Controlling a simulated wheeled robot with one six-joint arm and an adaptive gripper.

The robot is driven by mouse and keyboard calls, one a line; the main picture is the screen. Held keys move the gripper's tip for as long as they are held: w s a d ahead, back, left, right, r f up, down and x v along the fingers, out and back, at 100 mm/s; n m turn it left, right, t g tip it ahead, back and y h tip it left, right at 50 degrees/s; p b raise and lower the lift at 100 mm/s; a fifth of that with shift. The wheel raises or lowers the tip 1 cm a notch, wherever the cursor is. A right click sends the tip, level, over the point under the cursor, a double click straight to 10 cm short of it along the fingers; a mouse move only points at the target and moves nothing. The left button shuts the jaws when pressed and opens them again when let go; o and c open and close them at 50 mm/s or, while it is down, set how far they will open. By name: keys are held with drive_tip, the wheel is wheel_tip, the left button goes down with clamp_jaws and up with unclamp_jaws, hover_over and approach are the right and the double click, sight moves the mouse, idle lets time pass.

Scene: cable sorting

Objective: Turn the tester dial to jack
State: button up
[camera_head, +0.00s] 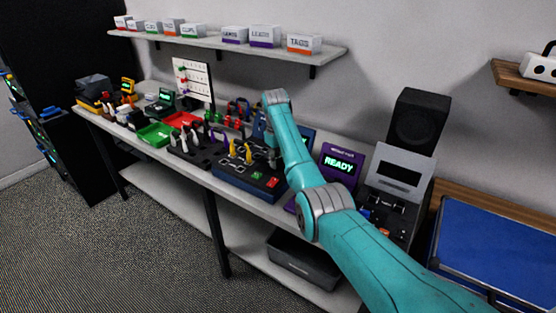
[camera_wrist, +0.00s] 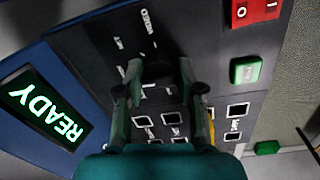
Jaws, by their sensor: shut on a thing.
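The tester is a blue box with a dark top panel, at the middle of the bench in the head view (camera_head: 232,184). In the wrist view its panel (camera_wrist: 85,48) fills most of the picture. A dark dial (camera_wrist: 163,82) sits between the fingers of my gripper (camera_wrist: 160,76), which is shut on it. A green screen (camera_wrist: 44,106) on the tester reads READY. In the head view my arm hides the dial and most of the gripper.
A red switch (camera_wrist: 254,8) and a green button (camera_wrist: 245,71) are on the panel near the fingers, with several square sockets (camera_wrist: 238,110). A purple unit (camera_head: 341,163) reading READY stands right of the tester. A green tray (camera_head: 155,134) and cables crowd the bench's left.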

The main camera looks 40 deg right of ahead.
drive_tip(key=shift+a, duration=0.15)
idle(0.3)
drive_tip(key=o, duration=1.1)
drive_tip(key=r, duration=1.2)
drive_tip(key=shift+a, duration=0.3)
